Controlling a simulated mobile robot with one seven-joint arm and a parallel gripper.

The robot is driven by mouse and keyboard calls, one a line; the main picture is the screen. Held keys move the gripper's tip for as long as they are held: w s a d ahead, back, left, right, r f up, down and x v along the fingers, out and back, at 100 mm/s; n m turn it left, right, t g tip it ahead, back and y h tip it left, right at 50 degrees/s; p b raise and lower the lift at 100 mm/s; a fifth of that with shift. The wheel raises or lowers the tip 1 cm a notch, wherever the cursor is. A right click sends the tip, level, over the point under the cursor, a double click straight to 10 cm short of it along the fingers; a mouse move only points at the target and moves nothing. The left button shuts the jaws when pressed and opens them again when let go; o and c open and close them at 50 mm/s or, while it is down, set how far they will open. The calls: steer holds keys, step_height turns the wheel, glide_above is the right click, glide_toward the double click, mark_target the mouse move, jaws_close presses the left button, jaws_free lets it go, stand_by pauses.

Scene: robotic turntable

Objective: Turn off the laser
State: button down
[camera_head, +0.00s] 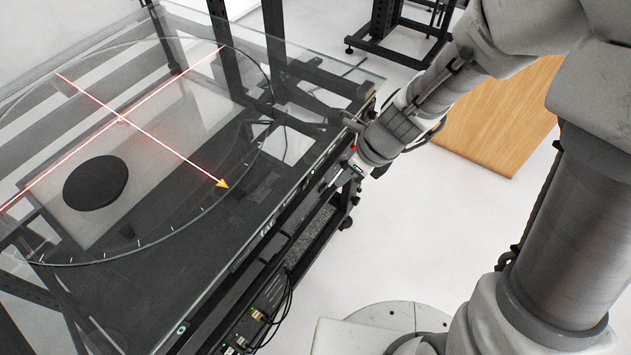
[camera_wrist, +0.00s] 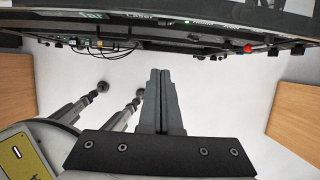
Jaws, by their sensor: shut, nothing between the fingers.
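The turntable (camera_head: 258,222) has a glass top, with two red laser lines (camera_head: 150,141) crossing over it. One line ends in a yellow arrowhead (camera_head: 223,183). My gripper (camera_head: 328,186) is at the right side of the turntable frame, partly hidden by my own wrist. In the wrist view my gripper (camera_wrist: 160,72) is shut and empty, its fingers pointing up toward the dark frame edge. A red button (camera_wrist: 247,48) sits on that edge, right of the fingertips and apart from them. I cannot tell which control belongs to the laser.
Small panels with green lights and cables (camera_head: 258,314) line the lower front of the frame. A black disc (camera_head: 95,183) shows on the turntable. A wooden board (camera_head: 497,118) lies behind my arm. The pale floor (camera_head: 375,240) right of the turntable is mostly clear.

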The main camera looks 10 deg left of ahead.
mark_target(304, 184)
steer(key=shift+f, duration=0.1)
steer(key=w+a+f+b, duration=0.3)
steer(key=a+f+b, duration=0.1)
steer(key=a+f, duration=0.3)
steer(key=shift+f, duration=1.05)
steer(key=shift+a, duration=0.15)
